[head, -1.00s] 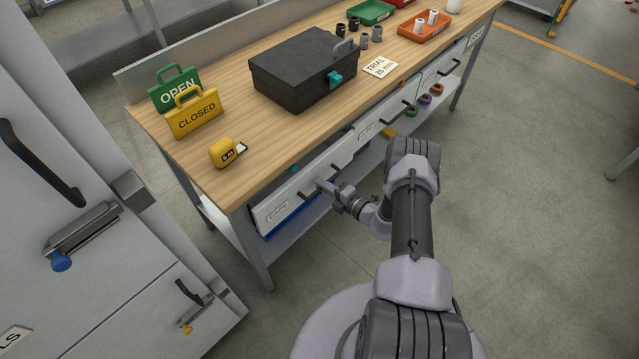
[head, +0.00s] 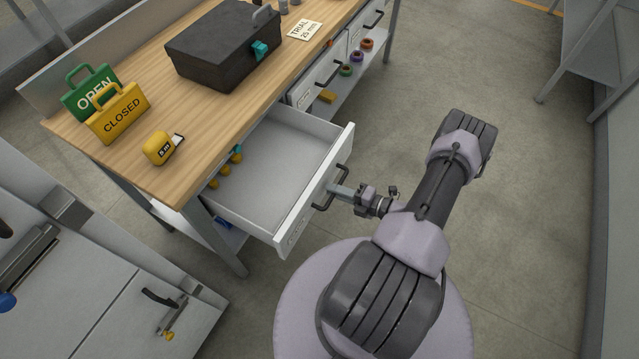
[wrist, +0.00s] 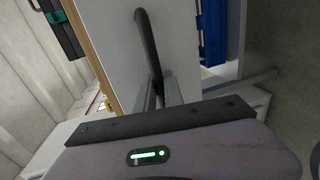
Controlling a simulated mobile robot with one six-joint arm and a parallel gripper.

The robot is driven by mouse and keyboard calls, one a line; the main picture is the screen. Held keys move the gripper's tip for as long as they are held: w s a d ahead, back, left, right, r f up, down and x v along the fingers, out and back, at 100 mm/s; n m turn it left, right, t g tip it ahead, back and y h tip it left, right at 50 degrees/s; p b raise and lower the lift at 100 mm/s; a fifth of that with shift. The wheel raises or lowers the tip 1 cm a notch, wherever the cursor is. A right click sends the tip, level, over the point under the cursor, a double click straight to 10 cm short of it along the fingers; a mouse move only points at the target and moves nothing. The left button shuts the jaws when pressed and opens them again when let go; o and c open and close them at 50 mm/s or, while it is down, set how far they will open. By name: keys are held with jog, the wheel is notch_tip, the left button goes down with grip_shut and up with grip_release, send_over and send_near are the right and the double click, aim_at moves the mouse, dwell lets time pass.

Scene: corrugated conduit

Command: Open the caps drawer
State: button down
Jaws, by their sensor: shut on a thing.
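A white drawer (head: 262,165) under the workbench stands pulled well out, and its inside is empty where I can see it. Its front carries a dark bar handle (head: 331,188) and a small label (head: 293,238) that is too small to read. My gripper (head: 334,191) is shut on this handle. In the wrist view the handle (wrist: 150,45) runs down between my fingers (wrist: 160,92), with the white drawer front (wrist: 180,30) behind it.
The wooden bench top (head: 180,130) holds a black case (head: 225,48), a yellow CLOSED sign (head: 118,112), a green OPEN sign (head: 92,92) and a yellow tape measure (head: 158,148). Another drawer (head: 318,82) beyond is shut. A grey cabinet (head: 100,290) stands at lower left. The floor to the right is clear.

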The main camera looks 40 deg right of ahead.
jog(key=shift+f+v, duration=0.25)
jog(key=shift+v, duration=0.9)
jog(key=c, duration=1.5)
grip_release()
jog(key=shift+o, duration=0.2)
jog(key=p+v, duration=0.2)
jog(key=v, duration=1.5)
jog(key=shift+s+p, duration=0.25)
jog(key=shift+p, duration=0.05)
jog(key=shift+d, duration=0.1)
